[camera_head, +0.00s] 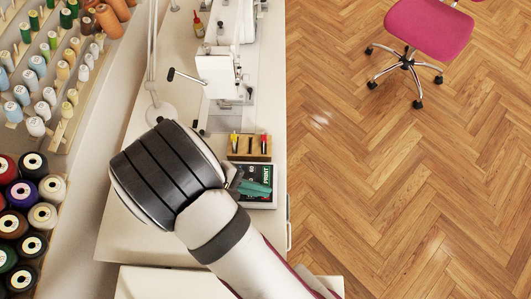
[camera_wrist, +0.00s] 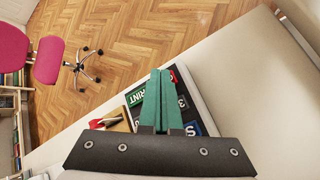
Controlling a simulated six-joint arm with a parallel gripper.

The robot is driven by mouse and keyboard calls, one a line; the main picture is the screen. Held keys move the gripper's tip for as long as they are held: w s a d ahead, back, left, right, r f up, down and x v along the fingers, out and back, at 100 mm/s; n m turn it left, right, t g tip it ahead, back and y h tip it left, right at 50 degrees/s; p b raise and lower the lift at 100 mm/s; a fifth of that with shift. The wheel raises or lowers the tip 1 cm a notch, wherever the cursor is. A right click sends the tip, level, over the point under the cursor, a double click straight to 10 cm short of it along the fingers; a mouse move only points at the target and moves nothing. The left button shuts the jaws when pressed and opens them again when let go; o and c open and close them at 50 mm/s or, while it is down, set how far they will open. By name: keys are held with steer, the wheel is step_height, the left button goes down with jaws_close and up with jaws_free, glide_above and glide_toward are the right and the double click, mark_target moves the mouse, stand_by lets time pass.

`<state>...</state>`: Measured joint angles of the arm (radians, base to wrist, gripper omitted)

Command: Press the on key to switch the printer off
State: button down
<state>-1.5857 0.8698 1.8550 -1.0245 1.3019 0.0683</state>
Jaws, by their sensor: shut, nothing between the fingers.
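The printer (camera_head: 262,205) is a small pale box on the table with a dark key panel, just below the wooden tool holder in the head view. A green PRINT key (camera_wrist: 137,98) shows left of my fingers in the wrist view, and part of a red key (camera_wrist: 174,76) shows right of the fingertips. I cannot tell which key is the on key. My gripper (camera_head: 264,189) is shut and empty, its green fingers over the printer's panel. The fingers (camera_wrist: 159,73) hide part of the keys in the wrist view. Whether the tips touch a key I cannot tell.
A wooden holder (camera_head: 248,157) with red and yellow-handled tools stands beside the printer. A white sewing machine (camera_head: 217,75) stands farther back. Thread spools (camera_head: 37,128) fill racks at the left. A pink chair (camera_head: 430,28) is on the wooden floor. Bare tabletop (camera_wrist: 240,70) lies right of the printer in the wrist view.

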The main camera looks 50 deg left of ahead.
steer(key=shift+f, duration=0.2)
steer(key=shift+r, duration=0.9)
steer(key=shift+r, duration=2.45)
